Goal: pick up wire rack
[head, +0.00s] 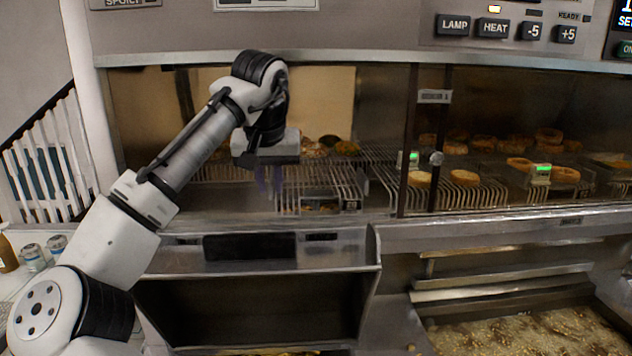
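A wire rack (325,188) of thin metal bars lies inside the heated cabinet, left of the dark upright post. Its front edge faces me, and a small dark tag sits at its front right. My gripper (269,180) points down at the left end of this rack. Its fingers are dim and blurred against the bars, so I cannot tell their gap or whether they touch the rack. Browned food lies behind the rack. My gripper's body hides part of the rack's left and back.
A second wire rack (465,193) with round browned pieces lies right of the dark post (408,140). The cabinet's upper metal edge (350,57) runs above the opening. A steel bin (265,300) stands below, and a fryer vat (530,335) is at lower right.

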